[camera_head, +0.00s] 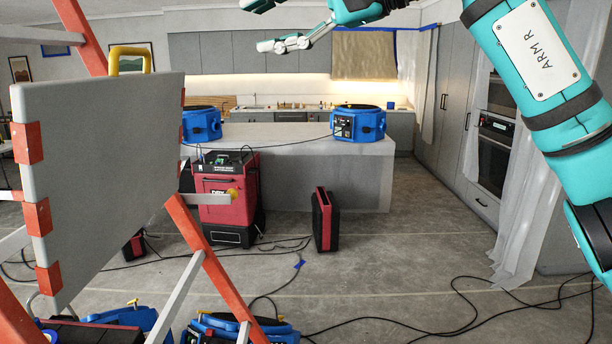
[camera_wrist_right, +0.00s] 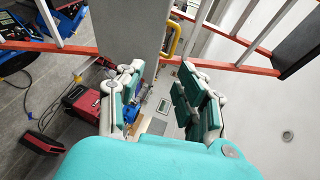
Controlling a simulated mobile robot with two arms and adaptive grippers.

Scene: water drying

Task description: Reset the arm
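My right arm (camera_head: 540,75) is raised and comes in from the upper right. Its gripper (camera_head: 257,27) is at the top of the head view, its teal and white fingers spread and pointing left. In the right wrist view the gripper (camera_wrist_right: 160,75) is open, with a clear gap and nothing held between the fingers. The upper part of the gripper is cut off by the head view's top edge. My left arm and gripper do not show.
Blue air movers (camera_head: 358,123) stand on the counter. Plastic sheeting (camera_head: 525,220) hangs right.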

